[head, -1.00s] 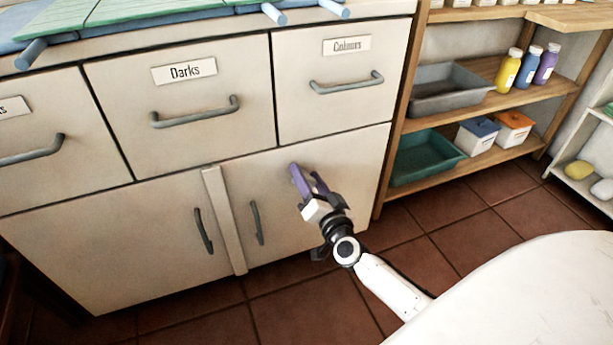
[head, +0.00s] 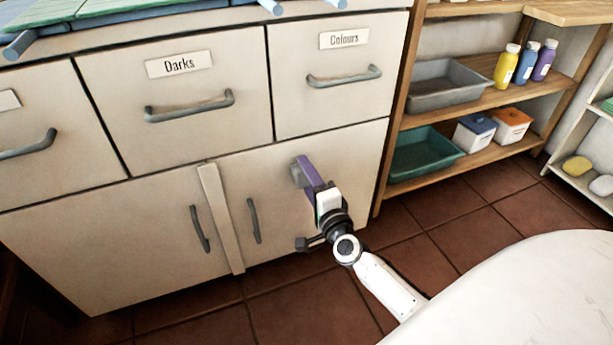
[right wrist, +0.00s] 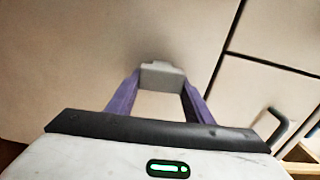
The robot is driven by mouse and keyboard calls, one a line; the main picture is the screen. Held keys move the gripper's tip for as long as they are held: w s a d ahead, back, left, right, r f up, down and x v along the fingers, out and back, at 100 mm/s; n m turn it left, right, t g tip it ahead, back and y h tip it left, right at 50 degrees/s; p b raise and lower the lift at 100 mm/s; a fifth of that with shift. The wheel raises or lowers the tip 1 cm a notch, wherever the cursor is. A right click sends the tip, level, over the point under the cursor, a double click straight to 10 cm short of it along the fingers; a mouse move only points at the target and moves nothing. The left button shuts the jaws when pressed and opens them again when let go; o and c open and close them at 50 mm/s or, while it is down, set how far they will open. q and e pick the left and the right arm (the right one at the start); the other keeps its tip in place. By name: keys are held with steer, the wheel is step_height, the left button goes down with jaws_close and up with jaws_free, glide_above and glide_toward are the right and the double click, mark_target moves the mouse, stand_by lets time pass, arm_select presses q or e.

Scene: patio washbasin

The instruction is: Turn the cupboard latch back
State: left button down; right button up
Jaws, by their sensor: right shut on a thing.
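The cupboard latch (head: 295,176) is a small grey piece on the front of the right cupboard door (head: 345,170), below the Colours drawer. In the right wrist view the latch (right wrist: 162,77) sits between the tips of my two purple fingers. My right gripper (head: 304,168) is shut on the latch; it also shows in the right wrist view (right wrist: 162,90). In the head view the fingers line up one behind the other and hide part of the latch. My left gripper is in neither view.
A vertical strip (head: 222,220) and upright door handles (head: 254,221) are left of my gripper. Drawers with grey bar handles (head: 345,77) are above. A wooden shelf with a green tray (head: 423,158) stands to the right. Tiled floor (head: 490,205) is clear.

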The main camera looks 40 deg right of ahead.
steer(key=shift+f+m, duration=0.1)
steer(key=shift+m, duration=0.4)
steer(key=o, duration=1)
steer(key=shift+o, duration=0.2)
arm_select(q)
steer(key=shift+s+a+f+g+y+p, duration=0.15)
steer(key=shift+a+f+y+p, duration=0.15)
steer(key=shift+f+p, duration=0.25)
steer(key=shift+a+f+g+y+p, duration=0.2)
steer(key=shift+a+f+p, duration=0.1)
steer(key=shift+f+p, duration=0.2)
arm_select(e)
steer(key=v, duration=1)
steer(key=shift+s, duration=0.15)
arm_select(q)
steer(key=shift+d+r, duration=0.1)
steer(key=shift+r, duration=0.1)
arm_select(e)
steer(key=shift+a, duration=0.15)
